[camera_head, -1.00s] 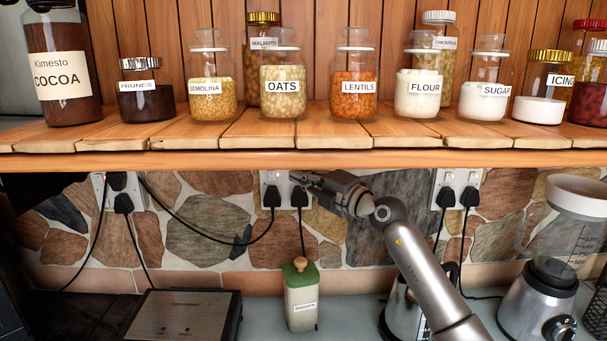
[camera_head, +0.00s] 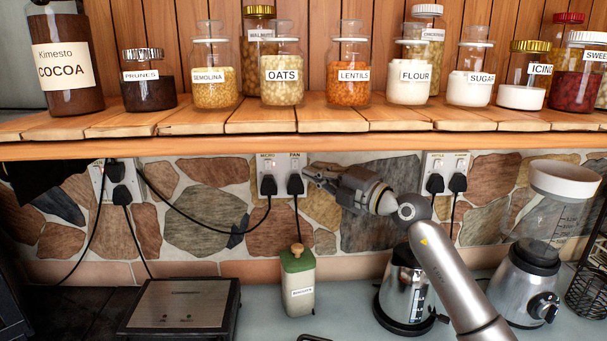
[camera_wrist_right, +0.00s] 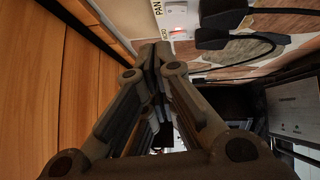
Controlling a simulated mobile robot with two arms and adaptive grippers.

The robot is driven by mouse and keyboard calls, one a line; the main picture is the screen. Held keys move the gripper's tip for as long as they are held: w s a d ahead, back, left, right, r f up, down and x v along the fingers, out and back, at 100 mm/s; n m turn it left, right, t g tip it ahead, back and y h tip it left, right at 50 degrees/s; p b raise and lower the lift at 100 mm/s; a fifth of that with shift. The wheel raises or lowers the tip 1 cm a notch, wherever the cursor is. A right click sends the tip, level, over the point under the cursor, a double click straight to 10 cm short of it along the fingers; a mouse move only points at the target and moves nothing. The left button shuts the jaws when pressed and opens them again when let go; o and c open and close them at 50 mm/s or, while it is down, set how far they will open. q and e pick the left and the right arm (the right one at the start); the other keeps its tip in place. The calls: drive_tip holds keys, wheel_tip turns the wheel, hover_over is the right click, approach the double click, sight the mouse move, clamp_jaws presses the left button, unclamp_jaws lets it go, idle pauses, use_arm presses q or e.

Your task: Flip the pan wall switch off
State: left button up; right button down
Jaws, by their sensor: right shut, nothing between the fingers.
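The white double wall socket (camera_head: 282,187) labelled MICRO and PAN is on the stone wall under the shelf. Its pan switch (camera_head: 295,168) is on the right half, above a black plug. My right gripper (camera_head: 307,172) is shut and empty, its tips just right of the socket plate, near the pan switch. In the right wrist view the closed fingertips (camera_wrist_right: 155,50) are below the PAN and MICRO labels. A red light shows at the micro switch (camera_wrist_right: 178,31). The pan switch's position is too small to tell. My left gripper is not in view.
The wooden shelf (camera_head: 330,147) with several jars overhangs the socket closely. Black plugs (camera_head: 295,184) and cables hang below the switches. A green-topped canister (camera_head: 298,280), a kettle (camera_head: 408,285) and a blender (camera_head: 535,280) stand on the counter. Another socket (camera_head: 445,175) is to the right.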

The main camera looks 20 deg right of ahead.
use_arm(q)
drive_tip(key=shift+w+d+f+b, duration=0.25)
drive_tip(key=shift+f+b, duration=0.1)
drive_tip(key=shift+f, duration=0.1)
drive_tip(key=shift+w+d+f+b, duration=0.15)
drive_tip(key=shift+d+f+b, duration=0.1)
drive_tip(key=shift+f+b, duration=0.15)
use_arm(e)
drive_tip(key=s, duration=0.1)
drive_tip(key=s+d, duration=0.1)
drive_tip(key=s, duration=0.1)
drive_tip(key=s+d+r, duration=0.1)
drive_tip(key=s, duration=0.1)
drive_tip(key=shift+s+d, duration=0.1)
drive_tip(key=shift+d, duration=0.1)
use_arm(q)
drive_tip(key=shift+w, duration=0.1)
